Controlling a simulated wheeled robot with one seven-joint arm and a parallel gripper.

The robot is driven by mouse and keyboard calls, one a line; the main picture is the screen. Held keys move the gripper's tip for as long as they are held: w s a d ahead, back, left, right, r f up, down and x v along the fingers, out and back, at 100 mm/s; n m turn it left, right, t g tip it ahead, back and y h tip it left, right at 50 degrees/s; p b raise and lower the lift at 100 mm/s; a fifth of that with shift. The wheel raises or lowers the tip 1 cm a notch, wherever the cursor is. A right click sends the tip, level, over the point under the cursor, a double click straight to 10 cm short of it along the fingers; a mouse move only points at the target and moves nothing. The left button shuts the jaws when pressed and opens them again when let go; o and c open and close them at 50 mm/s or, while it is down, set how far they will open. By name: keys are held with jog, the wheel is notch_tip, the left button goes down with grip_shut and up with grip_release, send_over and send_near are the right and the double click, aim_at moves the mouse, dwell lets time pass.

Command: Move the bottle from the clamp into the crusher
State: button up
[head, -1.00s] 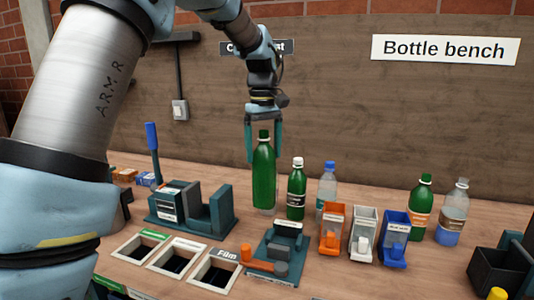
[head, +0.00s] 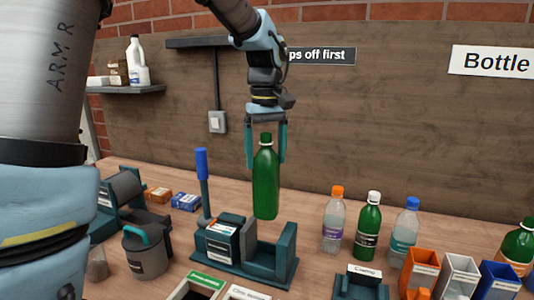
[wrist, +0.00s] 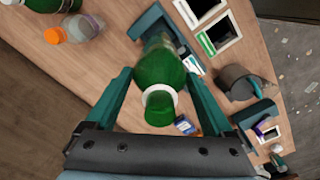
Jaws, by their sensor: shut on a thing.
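The green bottle (head: 265,188) hangs upright from my gripper (head: 266,158), which is shut on its upper part. In the wrist view the bottle (wrist: 158,72) is seen from above, between the two teal fingers. The crusher (head: 283,262), a teal frame with a grey block and an upright blue lever, stands on the bench below the bottle. The bottle's base is in the air, apart from the crusher and slightly above its open bay. The clamp (head: 352,288), a teal fixture with a white label, is at the bottom edge, partly cut off, with no bottle in it.
Several bottles stand right of the crusher, the nearest with an orange cap (head: 333,222). Framed openings (head: 194,288) lie in front of it. A grey bin (head: 146,254) and small boxes (head: 186,202) are to its left. Orange, white and blue holders fill the lower right.

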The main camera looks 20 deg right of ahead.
aim_at(267, 180)
notch_tip(267, 180, down, 16)
jog(key=b, duration=0.9)
jog(key=shift+r, duration=0.2)
jog(key=shift+f, duration=0.3)
dwell(0.6)
jog(key=shift+f+b, duration=0.3)
jog(key=shift+f, duration=0.25)
jog(key=o, duration=1.5)
notch_tip(267, 180, up, 11)
jog(key=shift+f+b, duration=0.1)
jog(key=shift+b, duration=0.55)
jog(key=shift+s, duration=0.1)
